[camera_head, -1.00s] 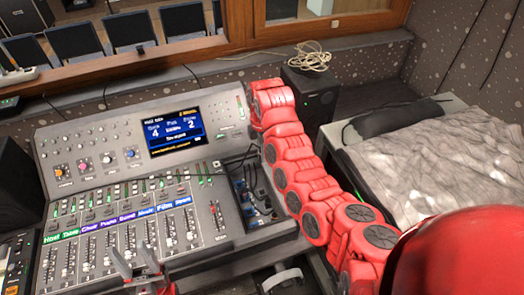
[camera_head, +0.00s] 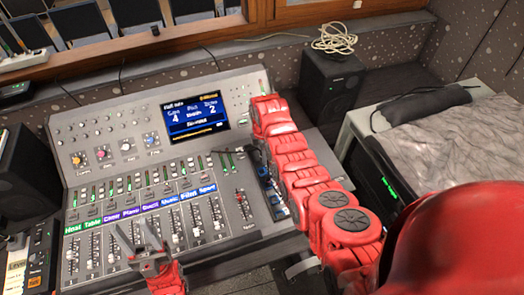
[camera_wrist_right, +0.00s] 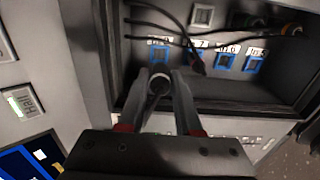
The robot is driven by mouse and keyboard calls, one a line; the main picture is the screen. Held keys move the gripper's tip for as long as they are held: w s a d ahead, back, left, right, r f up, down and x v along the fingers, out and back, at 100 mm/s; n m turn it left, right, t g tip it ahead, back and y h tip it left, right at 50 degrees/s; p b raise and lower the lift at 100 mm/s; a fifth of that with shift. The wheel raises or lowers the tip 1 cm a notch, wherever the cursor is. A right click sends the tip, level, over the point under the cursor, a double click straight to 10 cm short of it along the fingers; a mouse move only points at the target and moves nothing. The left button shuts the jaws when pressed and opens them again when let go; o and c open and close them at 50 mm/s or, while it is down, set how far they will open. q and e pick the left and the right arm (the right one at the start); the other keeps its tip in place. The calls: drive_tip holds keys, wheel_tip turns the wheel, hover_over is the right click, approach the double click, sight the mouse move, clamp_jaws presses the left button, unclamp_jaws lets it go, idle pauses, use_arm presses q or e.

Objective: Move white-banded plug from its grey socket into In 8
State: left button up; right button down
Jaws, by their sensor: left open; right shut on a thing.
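In the right wrist view, my right gripper (camera_wrist_right: 160,77) is shut on a round dark plug (camera_wrist_right: 158,88) with a pale ring, seen end-on; I take it for the white-banded plug. It is held in front of the recessed patch bay (camera_wrist_right: 240,102), just below the leftmost blue socket (camera_wrist_right: 158,54) in the picture. That socket's label is too blurred to read surely. A bare grey socket (camera_wrist_right: 201,15) shows above the blue row. In the head view, my right arm hides its gripper and part of the bay (camera_head: 272,197). My left gripper (camera_head: 140,238) is open and empty over the mixer's front.
Another dark plug (camera_wrist_right: 198,66) with a red mark hangs by the second blue socket. An orange-ended plug (camera_wrist_right: 292,29) is at the bay's right. Black cables (camera_wrist_right: 165,38) cross above the blue sockets. The mixer (camera_head: 95,165) fills the left side.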

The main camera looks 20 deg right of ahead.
drive_tip(key=f+b, duration=0.1)
drive_tip(key=f, duration=0.1)
drive_tip(key=f+b, duration=0.1)
drive_tip(key=f, duration=0.1)
drive_tip(key=shift+w+a+f, duration=0.1)
drive_tip(key=shift+a, duration=0.1)
drive_tip(key=shift+d+f+b, duration=0.1)
drive_tip(key=shift+f+b, duration=0.5)
drive_tip(key=shift+f, duration=0.25)
drive_tip(key=shift+f+b, duration=0.85)
drive_tip(key=shift+b, duration=0.15)
idle(3.1)
drive_tip(key=shift+f, duration=0.2)
idle(0.4)
drive_tip(key=c, duration=1)
unclamp_jaws()
drive_tip(key=o, duration=0.5)
